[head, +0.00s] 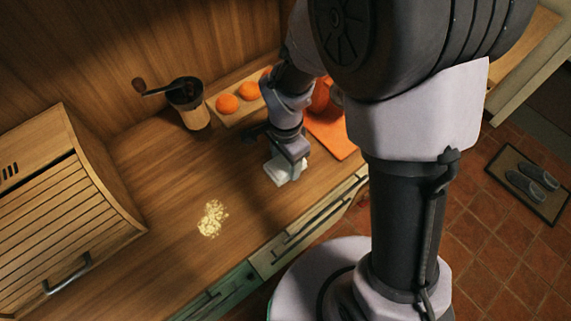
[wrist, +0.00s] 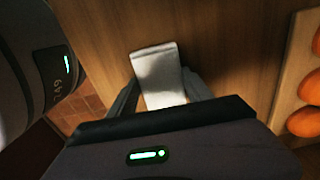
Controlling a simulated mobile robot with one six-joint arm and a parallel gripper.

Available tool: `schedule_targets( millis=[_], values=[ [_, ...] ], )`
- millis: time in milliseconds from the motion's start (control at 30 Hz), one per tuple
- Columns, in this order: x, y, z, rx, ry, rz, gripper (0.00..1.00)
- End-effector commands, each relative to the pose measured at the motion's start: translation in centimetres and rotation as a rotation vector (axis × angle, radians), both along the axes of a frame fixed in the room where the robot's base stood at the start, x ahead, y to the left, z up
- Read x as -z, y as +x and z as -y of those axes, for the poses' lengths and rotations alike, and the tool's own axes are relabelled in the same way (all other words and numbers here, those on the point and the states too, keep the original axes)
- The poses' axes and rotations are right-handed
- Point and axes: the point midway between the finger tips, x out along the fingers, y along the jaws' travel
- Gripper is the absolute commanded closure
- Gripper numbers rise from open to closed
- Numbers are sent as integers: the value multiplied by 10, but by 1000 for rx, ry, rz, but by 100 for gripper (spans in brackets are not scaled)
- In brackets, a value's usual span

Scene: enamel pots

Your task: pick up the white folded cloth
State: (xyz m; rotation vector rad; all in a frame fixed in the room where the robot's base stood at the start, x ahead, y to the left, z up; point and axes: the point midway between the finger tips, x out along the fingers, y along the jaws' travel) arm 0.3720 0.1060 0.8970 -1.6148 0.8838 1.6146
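The white folded cloth (head: 278,172) lies on the wooden counter near its front edge, partly hidden under my gripper in the head view. My gripper (head: 285,163) is low over it, pointing down. In the wrist view the cloth (wrist: 158,66) is a pale, narrow rectangle lying between the two fingers of my gripper (wrist: 161,78). The fingers are spread apart, one on each side of the cloth. Its near end is hidden by the gripper body.
A grinder with a crank (head: 190,105) stands behind, beside a wooden tray (head: 228,118) of oranges. An orange mat or board (head: 340,140) is right of the cloth. A roll-front wooden box (head: 70,210) is left.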

Motion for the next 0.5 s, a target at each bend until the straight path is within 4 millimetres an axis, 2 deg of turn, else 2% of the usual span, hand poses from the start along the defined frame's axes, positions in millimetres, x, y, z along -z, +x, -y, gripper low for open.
schedule_targets(
  millis=[33,167,367,500],
  values=[
    [0,0,0,0,0,0,55],
    [0,0,0,0,0,0,80],
    [0,0,0,0,0,0,81],
    [-7,0,0,0,1,1,81]
  ],
)
